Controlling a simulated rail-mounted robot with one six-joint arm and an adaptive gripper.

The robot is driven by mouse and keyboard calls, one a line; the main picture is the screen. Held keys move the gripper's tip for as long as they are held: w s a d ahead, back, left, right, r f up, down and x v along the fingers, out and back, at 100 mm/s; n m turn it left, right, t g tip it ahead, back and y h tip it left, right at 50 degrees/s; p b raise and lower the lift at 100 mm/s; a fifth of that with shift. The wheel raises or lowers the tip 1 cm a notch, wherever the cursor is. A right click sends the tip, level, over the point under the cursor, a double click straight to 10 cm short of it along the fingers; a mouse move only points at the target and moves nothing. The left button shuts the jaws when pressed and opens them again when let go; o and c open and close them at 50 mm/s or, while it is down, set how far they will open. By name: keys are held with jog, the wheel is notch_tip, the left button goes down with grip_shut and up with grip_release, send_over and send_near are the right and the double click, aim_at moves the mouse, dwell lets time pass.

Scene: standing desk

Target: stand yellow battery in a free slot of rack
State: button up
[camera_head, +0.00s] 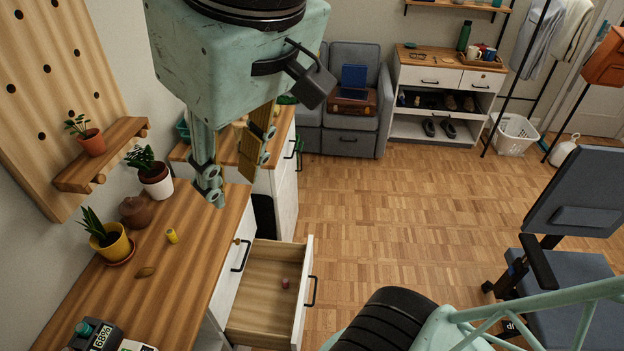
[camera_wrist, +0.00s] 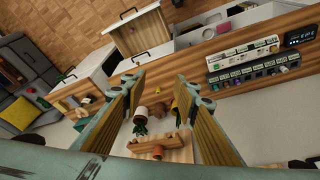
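The yellow battery (camera_head: 172,236) stands upright on the wooden desk, right of the potted plants in the head view. My gripper (camera_head: 230,183) is open and empty, high above the desk, apart from the battery. Its two fingers also show spread in the wrist view (camera_wrist: 158,78).
A brown jar (camera_head: 137,212) and a yellow plant pot (camera_head: 111,246) stand near the battery. A wall shelf (camera_head: 100,158) juts above the desk. An open drawer (camera_head: 262,290) holds a small pink thing. A device with a display (camera_head: 97,337) sits at the near edge.

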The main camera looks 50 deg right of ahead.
jog(key=shift+m, duration=0.3)
jog(key=s, duration=0.2)
jog(key=s+f, duration=0.1)
jog(key=s, duration=0.1)
jog(key=shift+f, duration=0.15)
jog(key=shift+o, duration=0.4)
jog(key=shift+w, duration=0.15)
